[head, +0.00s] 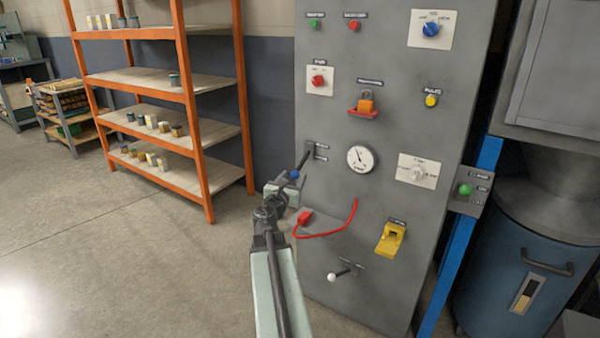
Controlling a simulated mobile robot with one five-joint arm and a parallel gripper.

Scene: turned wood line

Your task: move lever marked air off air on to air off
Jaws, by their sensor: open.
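A grey upright panel (385,120) carries several controls; their labels are too small to read for certain. A lever with a dark rod and a blue ball knob (295,174) sticks out from the panel's left edge, beside a small dark label plate (317,150). A lever with a white ball knob (332,277) is low on the panel. I cannot tell which is marked air off and air on. My gripper (288,188) is open close to the blue knob; whether they touch is unclear.
Red cable (350,222) and a red plug (305,217) hang just right of my arm. An orange shelf rack (190,110) stands left. The floor (120,260) between is clear.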

